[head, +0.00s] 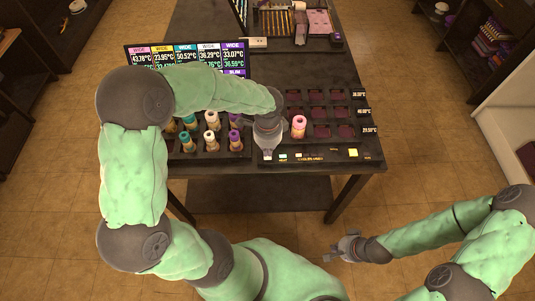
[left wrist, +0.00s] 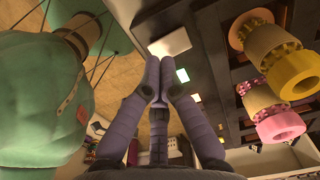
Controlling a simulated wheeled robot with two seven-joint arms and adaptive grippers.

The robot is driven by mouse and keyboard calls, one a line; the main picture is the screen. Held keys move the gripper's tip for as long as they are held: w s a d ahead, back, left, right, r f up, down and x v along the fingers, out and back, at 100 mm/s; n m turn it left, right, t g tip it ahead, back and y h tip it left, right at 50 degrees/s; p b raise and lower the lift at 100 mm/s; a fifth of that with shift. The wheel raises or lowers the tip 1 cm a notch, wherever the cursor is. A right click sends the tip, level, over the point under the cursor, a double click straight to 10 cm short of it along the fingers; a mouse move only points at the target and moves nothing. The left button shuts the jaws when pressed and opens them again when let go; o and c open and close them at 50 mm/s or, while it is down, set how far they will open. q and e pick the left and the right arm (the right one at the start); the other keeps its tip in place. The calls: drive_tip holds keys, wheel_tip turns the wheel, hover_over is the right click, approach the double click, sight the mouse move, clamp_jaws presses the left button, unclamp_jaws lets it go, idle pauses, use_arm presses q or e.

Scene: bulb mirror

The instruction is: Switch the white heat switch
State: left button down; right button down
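A white switch (head: 267,155) sits on the front strip of the dark console, just in front of my left gripper (head: 268,141). It also shows in the left wrist view as a large white block (left wrist: 169,43), just beyond the fingertips. My left gripper (left wrist: 161,64) points down at the strip with its fingertips together and nothing seen between them. I cannot tell whether they touch the switch. Small lettering near the switches is too small to read surely. My right gripper (head: 345,248) is empty, its fingers apart, low over the floor in front of the table.
A pale green block (head: 283,157), a small white block (head: 298,156) and a yellow block (head: 353,152) lie along the strip. A pink-topped cylinder (head: 298,127) stands right of my left gripper. Several coloured cylinders stand in a rack (head: 203,154) to the left, before a display (head: 233,54).

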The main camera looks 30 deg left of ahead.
sight(268, 157)
use_arm(q)
drive_tip(key=shift+f+b, duration=0.8)
drive_tip(key=shift+f, duration=0.35)
idle(1.3)
drive_tip(key=shift+r+p, duration=3.1)
drive_tip(key=shift+r, duration=0.45)
drive_tip(key=shift+f, duration=0.1)
